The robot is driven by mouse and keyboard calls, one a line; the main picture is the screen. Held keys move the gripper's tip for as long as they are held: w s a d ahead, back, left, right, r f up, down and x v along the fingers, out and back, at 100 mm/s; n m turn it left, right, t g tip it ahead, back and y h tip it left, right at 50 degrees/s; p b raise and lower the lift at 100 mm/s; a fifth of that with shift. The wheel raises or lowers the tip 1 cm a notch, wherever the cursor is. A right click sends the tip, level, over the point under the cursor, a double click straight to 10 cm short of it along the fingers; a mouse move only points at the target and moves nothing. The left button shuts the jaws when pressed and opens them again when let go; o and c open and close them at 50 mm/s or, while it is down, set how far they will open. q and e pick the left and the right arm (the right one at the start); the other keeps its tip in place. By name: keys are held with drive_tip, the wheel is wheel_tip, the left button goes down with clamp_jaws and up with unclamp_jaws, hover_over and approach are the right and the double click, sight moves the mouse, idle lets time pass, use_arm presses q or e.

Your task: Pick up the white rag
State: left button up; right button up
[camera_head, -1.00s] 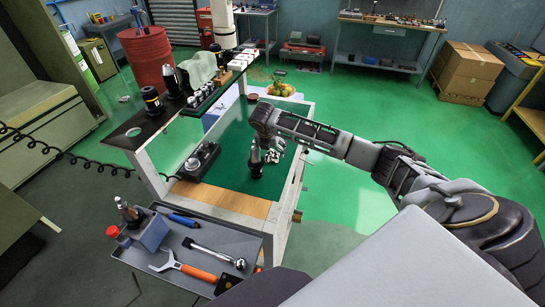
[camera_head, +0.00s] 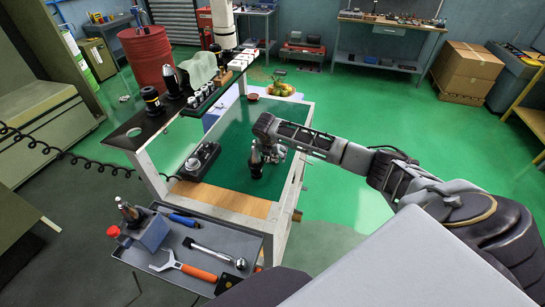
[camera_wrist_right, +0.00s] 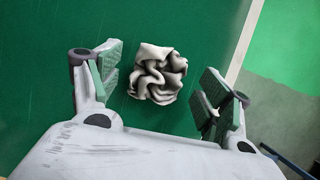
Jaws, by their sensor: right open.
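The white rag (camera_wrist_right: 158,75) lies crumpled in a bunch on the green work surface in the right wrist view. My right gripper (camera_head: 272,153) points down over the green top of the cart (camera_head: 229,160). In the right wrist view its two fingers are spread apart, one on each side of the rag, with nothing between the pads but the view of the rag below. A gap shows between the rag and each finger. In the head view I cannot make out the rag, which the gripper seems to hide. My left gripper is not in view.
A dark bottle (camera_head: 256,161) stands close to the left of my right gripper. A dark case (camera_head: 200,160) lies further left. A raised shelf with bottles and sockets runs along the cart's left side. A grey tool tray (camera_head: 190,270) hangs at the front.

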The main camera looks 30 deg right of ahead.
idle(0.3)
drive_tip(key=c, duration=1.1)
drive_tip(key=shift+r, duration=0.15)
wheel_tip(320, 180, up, 10)
drive_tip(key=shift+b, duration=0.45)
drive_tip(key=o, duration=0.4)
drive_tip(key=shift+c, duration=1.4)
drive_tip(key=shift+f, duration=0.2)
